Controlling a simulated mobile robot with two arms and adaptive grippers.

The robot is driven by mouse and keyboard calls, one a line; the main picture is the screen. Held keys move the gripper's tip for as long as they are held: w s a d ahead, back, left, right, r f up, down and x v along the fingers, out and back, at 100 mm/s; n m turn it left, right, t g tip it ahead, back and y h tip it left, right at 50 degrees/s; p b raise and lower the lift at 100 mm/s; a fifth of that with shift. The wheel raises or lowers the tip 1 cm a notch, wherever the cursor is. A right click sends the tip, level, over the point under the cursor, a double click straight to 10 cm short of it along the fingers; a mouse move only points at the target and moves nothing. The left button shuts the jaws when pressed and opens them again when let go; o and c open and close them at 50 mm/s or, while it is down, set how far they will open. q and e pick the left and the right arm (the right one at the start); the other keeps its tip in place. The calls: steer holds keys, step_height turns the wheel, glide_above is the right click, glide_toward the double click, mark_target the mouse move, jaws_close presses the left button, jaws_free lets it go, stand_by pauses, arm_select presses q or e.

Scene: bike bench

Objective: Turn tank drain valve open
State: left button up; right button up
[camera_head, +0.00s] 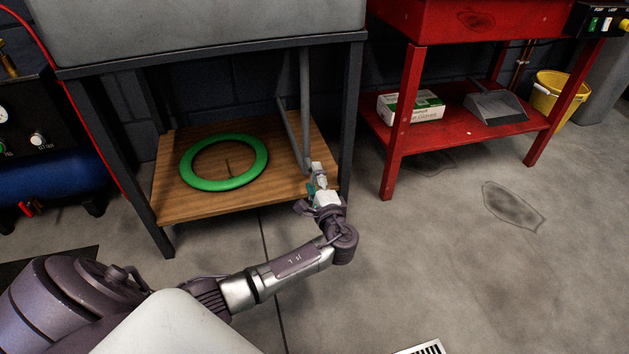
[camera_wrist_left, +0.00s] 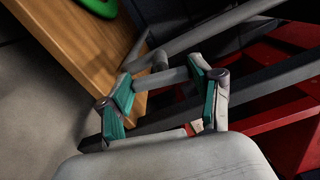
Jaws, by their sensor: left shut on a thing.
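The grey tank (camera_head: 200,25) rests on a dark metal frame. A grey drain pipe (camera_head: 304,95) runs down from it to a small pale valve (camera_head: 317,168) near the right edge of the wooden shelf. My left gripper (camera_head: 319,186) is at the valve's lower end and partly hides it. In the left wrist view, the teal-padded fingers of my left gripper (camera_wrist_left: 163,80) stand on either side of a short grey bar (camera_wrist_left: 172,77), the valve's handle, and are shut on it. I cannot tell whether the valve is open. My right gripper is not in view.
A green ring (camera_head: 225,162) lies on the wooden shelf (camera_head: 185,207). A dark frame leg (camera_head: 350,110) stands close to the right of my gripper. A red bench (camera_head: 398,130) holds a glove box (camera_head: 411,106) and a dustpan (camera_head: 495,106). Floor in front is clear.

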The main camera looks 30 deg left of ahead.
arm_select(q)
steer(key=shift+f+n, duration=0.15)
steer(key=shift+n, duration=0.65)
steer(key=o, duration=1.1)
steer(key=shift+o, duration=0.2)
steer(key=v, duration=0.7)
steer(key=shift+s+d, duration=0.15)
